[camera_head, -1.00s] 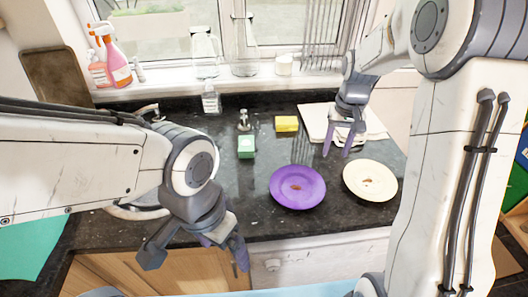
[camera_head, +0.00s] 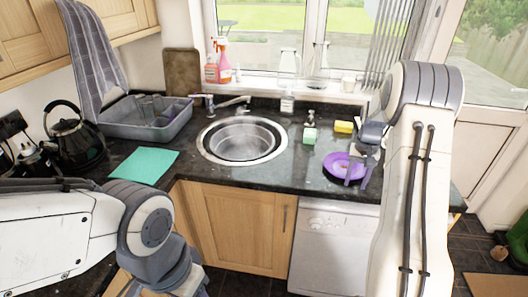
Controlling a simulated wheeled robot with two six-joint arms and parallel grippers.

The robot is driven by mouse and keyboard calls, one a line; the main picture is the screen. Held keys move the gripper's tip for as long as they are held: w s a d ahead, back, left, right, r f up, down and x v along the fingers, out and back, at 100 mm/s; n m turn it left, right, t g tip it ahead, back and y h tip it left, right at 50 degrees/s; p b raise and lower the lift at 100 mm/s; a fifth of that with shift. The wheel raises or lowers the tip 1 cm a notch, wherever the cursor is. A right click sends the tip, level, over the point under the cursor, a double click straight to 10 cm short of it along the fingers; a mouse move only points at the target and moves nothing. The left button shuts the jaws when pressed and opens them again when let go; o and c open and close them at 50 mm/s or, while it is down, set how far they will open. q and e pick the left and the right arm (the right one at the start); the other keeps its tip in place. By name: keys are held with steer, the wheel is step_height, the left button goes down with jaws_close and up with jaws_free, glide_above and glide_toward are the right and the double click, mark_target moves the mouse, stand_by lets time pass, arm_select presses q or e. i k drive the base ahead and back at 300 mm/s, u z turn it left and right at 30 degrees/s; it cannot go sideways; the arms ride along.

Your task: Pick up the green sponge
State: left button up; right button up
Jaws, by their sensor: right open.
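The green sponge (camera_head: 309,135) stands on the dark granite counter, right of the sink and left of a yellow sponge (camera_head: 344,127). My right gripper (camera_head: 359,176) is open and empty. It hangs over the purple plate (camera_head: 335,163), to the right of the green sponge and apart from it. Its fingers hide part of the plate. My left arm reaches in at the lower left, far from the sponge, and its fingertips are below the picture edge.
A soap bottle (camera_head: 310,117) stands just behind the green sponge. The round sink (camera_head: 209,155) lies to its left. Spray bottles (camera_head: 223,63) and glass vessels stand on the windowsill. A grey dish tub (camera_head: 130,132) and a black kettle (camera_head: 75,140) are at the left.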

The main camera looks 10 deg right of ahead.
mark_target(309, 138)
steer(key=z, duration=0.65)
steer(key=i, duration=1.4)
steer(key=u, duration=0.9)
